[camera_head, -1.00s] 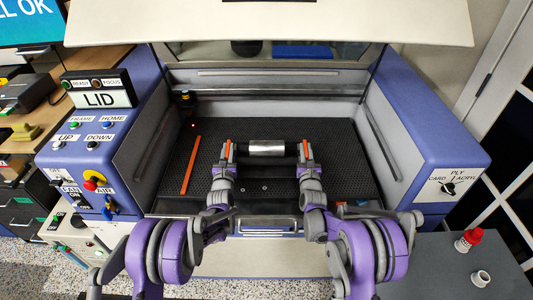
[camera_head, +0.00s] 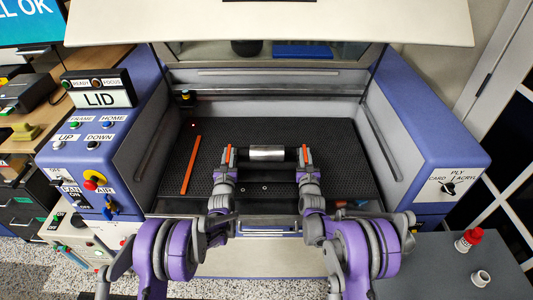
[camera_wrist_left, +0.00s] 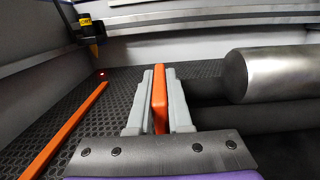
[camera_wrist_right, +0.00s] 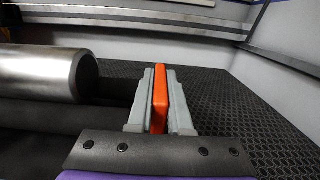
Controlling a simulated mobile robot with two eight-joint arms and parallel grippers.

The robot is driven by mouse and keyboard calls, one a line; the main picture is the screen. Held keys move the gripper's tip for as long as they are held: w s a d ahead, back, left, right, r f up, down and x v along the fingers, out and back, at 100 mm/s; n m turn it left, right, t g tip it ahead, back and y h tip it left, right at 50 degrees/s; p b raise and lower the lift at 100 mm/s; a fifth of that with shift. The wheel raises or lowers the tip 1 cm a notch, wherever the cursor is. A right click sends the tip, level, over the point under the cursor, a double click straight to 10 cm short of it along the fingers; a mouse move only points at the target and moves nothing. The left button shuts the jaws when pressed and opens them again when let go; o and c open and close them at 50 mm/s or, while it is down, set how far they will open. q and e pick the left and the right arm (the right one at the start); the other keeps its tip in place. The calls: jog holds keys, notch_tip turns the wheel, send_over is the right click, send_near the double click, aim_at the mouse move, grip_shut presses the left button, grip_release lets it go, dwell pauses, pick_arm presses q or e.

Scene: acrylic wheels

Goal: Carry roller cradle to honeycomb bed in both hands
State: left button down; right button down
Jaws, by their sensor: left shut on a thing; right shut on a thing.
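The roller cradle has dark rollers with a shiny metal cylinder (camera_head: 266,153) on them and an orange handle at each end. It is over the honeycomb bed (camera_head: 270,130), a black perforated floor inside the open machine. My left gripper (camera_head: 229,154) is shut on the left orange handle (camera_wrist_left: 159,98). My right gripper (camera_head: 305,154) is shut on the right orange handle (camera_wrist_right: 160,98). The cradle looks level between them. I cannot tell whether its underside touches the bed.
An orange strip (camera_head: 190,165) lies on the bed at left. The laser head (camera_head: 185,97) with a red dot is at the back left. The raised lid (camera_head: 270,22) hangs above. Machine side walls (camera_head: 402,140) bound both sides. Free bed lies behind and right of the cradle.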

pick_arm(q)
jog(key=shift+d+f, duration=0.1)
jog(key=shift+f, duration=0.35)
pick_arm(e)
jog(key=shift+a+f, duration=0.15)
jog(key=shift+f, duration=0.3)
pick_arm(q)
jog(key=c, duration=0.8)
grip_release()
jog(key=shift+o, duration=0.2)
pick_arm(e)
jog(key=c, duration=0.8)
grip_release()
pick_arm(q)
jog(key=shift+s, duration=0.15)
pick_arm(e)
jog(key=shift+o, duration=0.2)
pick_arm(q)
jog(key=shift+s+f, duration=0.15)
jog(key=shift+s, duration=2.05)
jog(key=shift+s+f, duration=0.15)
jog(key=shift+s, duration=2.05)
pick_arm(e)
jog(key=shift+s, duration=0.15)
jog(key=shift+s+f, duration=0.15)
jog(key=shift+s, duration=2.05)
jog(key=shift+s+f, duration=0.15)
jog(key=shift+s, duration=2.05)
